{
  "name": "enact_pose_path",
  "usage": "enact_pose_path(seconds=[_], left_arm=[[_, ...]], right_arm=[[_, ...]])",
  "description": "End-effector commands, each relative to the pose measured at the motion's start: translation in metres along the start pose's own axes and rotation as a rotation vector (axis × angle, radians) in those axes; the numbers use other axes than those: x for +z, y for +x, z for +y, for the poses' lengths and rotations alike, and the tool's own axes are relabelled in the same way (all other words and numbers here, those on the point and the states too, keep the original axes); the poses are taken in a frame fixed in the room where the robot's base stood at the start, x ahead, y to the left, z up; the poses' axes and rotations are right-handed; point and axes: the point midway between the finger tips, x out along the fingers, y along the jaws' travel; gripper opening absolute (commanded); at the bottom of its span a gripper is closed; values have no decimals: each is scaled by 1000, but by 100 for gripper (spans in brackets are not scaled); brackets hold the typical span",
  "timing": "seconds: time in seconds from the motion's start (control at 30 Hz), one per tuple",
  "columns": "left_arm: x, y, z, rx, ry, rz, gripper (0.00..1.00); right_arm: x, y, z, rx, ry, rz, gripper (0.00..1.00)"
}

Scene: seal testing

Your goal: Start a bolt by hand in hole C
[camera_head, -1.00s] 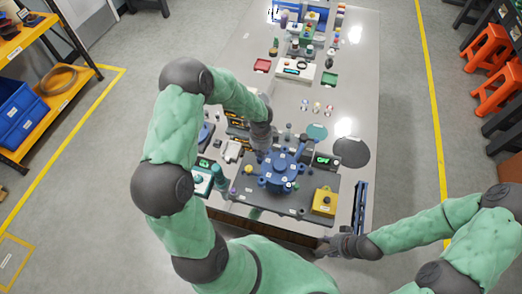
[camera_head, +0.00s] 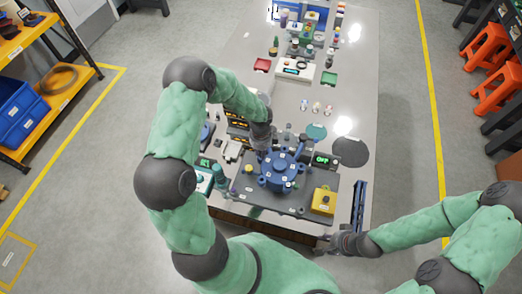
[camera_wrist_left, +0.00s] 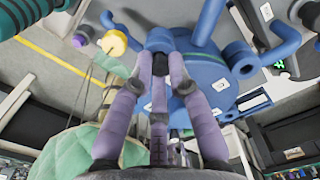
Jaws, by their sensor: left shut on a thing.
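The blue round fixture (camera_head: 280,172) with raised bosses around its rim stands on a dark plate on the bench. It fills the upper middle of the left wrist view (camera_wrist_left: 208,88). My left gripper (camera_head: 263,148) is at its far left edge. In the left wrist view its purple fingers (camera_wrist_left: 160,58) are closed together right at a blue boss (camera_wrist_left: 160,40). A small greyish piece, likely a bolt (camera_wrist_left: 160,66), shows between the fingertips; it is mostly hidden. I cannot read which hole is C. My right gripper (camera_head: 335,243) is at the bench's near edge, away from the fixture.
A yellow box (camera_head: 324,200) stands on the dark plate (camera_head: 300,206) at right. A green-lit display (camera_head: 323,159) is behind it. A dark disc (camera_head: 350,152) and blue rail (camera_head: 359,205) lie further right. Bare bench (camera_head: 350,90) is at far right.

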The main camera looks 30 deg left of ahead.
Motion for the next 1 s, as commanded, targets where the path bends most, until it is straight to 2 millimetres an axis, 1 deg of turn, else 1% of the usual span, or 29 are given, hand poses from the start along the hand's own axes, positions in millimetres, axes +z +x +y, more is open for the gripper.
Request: enact_pose_path(seconds=[0.03, 0.17, 0.2, 0.3, 0.67, 0.77, 1.0], left_arm=[[-3, 4, 6, 14, 18, 5, 0], [-3, 4, 6, 14, 60, 6, 0], [-3, 4, 6, 14, 67, 6, 21], [-3, 4, 5, 12, 65, 5, 46], [-1, 0, 1, 3, 62, 2, 46], [-1, -7, 1, 2, 62, 1, 46], [0, -33, 1, 2, 62, 1, 46]], right_arm=[[0, -2, -1, 0, 0, 0, 40], [0, -5, -2, 0, 0, 0, 40], [0, -5, -2, 0, 0, 0, 40], [0, -4, -2, 0, 0, 0, 40], [0, -6, -2, 0, 0, 0, 40], [0, -11, -4, 0, 0, 0, 40], [1, -30, -11, 0, 0, 0, 40]])
